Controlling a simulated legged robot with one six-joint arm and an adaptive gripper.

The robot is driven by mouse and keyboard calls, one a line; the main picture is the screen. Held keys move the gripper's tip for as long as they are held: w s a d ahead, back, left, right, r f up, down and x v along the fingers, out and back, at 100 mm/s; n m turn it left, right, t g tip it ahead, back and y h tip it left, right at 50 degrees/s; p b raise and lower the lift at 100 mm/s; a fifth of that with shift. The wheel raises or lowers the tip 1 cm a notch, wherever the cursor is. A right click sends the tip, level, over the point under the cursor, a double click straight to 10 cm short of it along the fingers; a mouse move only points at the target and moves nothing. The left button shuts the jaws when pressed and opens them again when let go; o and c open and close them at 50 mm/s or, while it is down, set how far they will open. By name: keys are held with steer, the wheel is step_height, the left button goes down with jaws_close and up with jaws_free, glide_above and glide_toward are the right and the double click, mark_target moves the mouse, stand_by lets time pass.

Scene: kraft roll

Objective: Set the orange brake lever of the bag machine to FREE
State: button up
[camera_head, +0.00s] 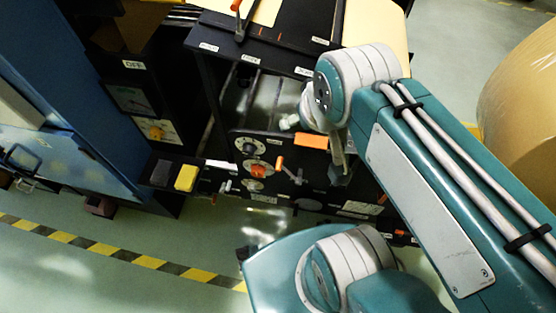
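The black front panel of the bag machine (232,147) is at the middle of the view, left of my arm. A small orange-tipped lever (280,162) stands out from this panel, next to an orange knob (258,171). Another orange-ended handle (236,6) rises from the machine's top. I cannot tell which is the brake lever, and the small labels are unreadable. My gripper (340,174) hangs below my wrist in front of the panel, right of the small lever and apparently apart from it. My arm partly hides it; its fingers are unclear.
An orange block (311,141) sits on the panel close to my gripper. A yellow box (186,177) is at the panel's left. A blue cabinet (60,60) stands left, and a large kraft roll (520,110) right. Yellow-black floor tape (110,249) crosses open floor.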

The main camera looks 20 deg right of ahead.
steer(key=c, duration=0.4)
steer(key=shift+w+f, duration=0.15)
steer(key=shift+w, duration=0.05)
steer(key=m+g+h, duration=0.2)
steer(key=m+g, duration=0.3)
glide_above(278, 165)
steer(key=a, duration=0.1)
step_height(278, 165, down, 20)
steer(key=f, duration=0.6)
steer(key=f+g, duration=0.1)
steer(key=f, duration=0.6)
steer(key=d+f+m+g, duration=0.1)
steer(key=f, duration=0.6)
steer(key=shift+d+f, duration=0.1)
steer(key=shift+f, duration=0.15)
jaws_close()
